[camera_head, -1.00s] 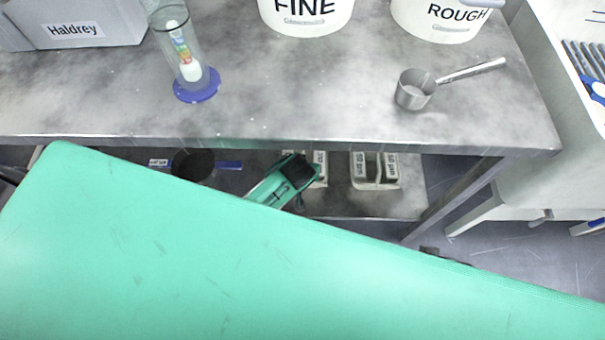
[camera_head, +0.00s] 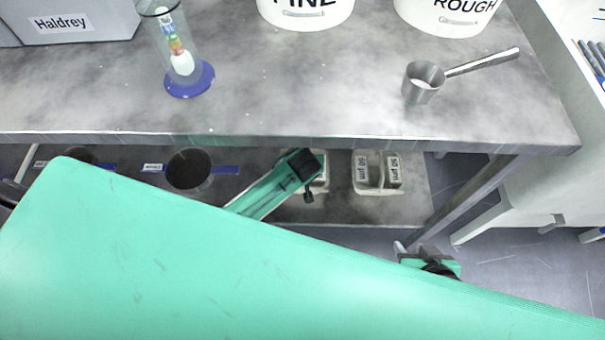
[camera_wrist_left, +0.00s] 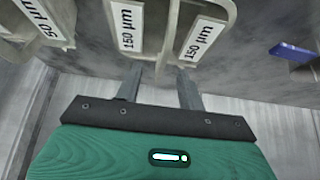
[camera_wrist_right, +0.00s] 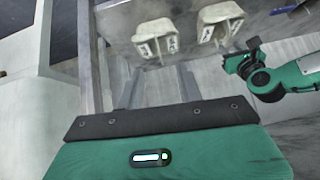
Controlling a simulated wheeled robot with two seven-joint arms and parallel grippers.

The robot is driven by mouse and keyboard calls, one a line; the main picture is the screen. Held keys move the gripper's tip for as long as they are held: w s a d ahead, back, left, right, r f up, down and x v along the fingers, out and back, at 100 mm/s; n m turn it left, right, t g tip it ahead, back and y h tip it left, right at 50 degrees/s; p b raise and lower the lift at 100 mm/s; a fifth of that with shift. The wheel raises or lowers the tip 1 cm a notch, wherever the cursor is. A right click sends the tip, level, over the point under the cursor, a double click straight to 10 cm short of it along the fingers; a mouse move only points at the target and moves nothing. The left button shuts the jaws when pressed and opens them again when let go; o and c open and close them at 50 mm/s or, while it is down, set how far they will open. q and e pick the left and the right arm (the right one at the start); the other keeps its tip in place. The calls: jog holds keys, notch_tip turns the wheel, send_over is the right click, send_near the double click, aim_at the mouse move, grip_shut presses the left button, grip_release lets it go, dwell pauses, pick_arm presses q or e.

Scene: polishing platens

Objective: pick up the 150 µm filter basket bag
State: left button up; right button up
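The 150 µm filter basket bag (camera_wrist_left: 128,27) is a pale twin carrier with two "150 µm" labels and a middle handle, on the lower shelf. In the head view it is mostly hidden behind my left gripper (camera_head: 308,167). In the left wrist view my left gripper (camera_wrist_left: 160,80) is open, its fingers apart just in front of the carrier's handle, nothing gripped. The right wrist view shows the same carrier (camera_wrist_right: 218,22) beyond my left gripper. My right gripper (camera_wrist_right: 163,78) is open and empty, away from the shelf; in the head view it (camera_head: 430,262) is mostly hidden.
A similar 50 µm carrier (camera_head: 377,172) stands right of it. A dark round container (camera_head: 188,168) and blue strips lie left on the shelf. The tabletop (camera_head: 300,85) above overhangs the shelf; a metal leg (camera_head: 470,200) stands at right. The floor at right is clear.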

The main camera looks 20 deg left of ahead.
pick_arm(q)
jog(key=b+x, duration=0.1)
jog(key=x, duration=0.3)
jog(key=shift+w+a, duration=0.1)
jog(key=shift+a, duration=0.1)
jog(key=shift+w+f+b, duration=0.3)
jog(key=shift+f+b, duration=0.1)
jog(key=shift+f, duration=0.05)
pick_arm(e)
jog(key=a, duration=0.1)
jog(key=w+a+t+y, duration=0.1)
jog(key=a+t, duration=0.1)
jog(key=shift+w+a, duration=0.3)
jog(key=shift+w, duration=0.05)
pick_arm(q)
grip_shut()
pick_arm(e)
jog(key=shift+f, duration=0.1)
